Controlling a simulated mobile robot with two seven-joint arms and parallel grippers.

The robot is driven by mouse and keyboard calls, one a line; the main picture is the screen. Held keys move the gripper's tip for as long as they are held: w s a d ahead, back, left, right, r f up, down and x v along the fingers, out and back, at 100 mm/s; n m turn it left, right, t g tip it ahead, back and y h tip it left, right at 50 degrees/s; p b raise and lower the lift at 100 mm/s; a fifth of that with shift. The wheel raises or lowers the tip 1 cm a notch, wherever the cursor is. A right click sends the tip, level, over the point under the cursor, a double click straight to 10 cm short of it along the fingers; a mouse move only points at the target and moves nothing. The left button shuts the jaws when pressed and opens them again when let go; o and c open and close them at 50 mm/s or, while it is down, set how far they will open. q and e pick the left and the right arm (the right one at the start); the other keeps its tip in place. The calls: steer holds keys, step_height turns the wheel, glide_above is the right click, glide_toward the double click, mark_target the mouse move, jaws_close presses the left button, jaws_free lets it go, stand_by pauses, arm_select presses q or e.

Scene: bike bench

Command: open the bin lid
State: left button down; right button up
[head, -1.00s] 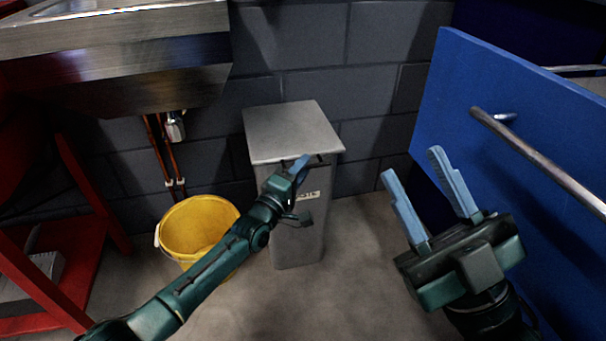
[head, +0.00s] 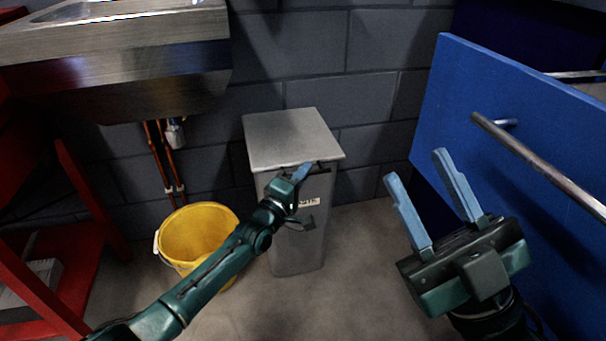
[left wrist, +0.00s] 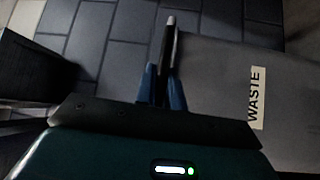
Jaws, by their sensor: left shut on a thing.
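The grey waste bin (head: 297,245) stands against the wall in the middle of the head view, its flat lid (head: 290,138) down on top. Its WASTE label shows in the left wrist view (left wrist: 257,98). My left gripper (head: 304,172) is at the front edge of the lid. In the left wrist view, its blue fingers (left wrist: 162,86) are shut on a thin edge or handle, which looks like part of the lid; the fingers partly hide it. My right gripper (head: 418,172) is open and empty, in front of the blue panel and away from the bin.
A yellow bucket (head: 198,236) stands on the floor left of the bin, close to my left arm. A steel sink (head: 130,60) hangs at upper left above a red frame (head: 95,200). A blue drawer front (head: 470,110) with a bar handle (head: 540,165) is at right.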

arm_select(q)
steer(key=shift+r, duration=0.15)
arm_select(e)
steer(key=shift+r, duration=0.15)
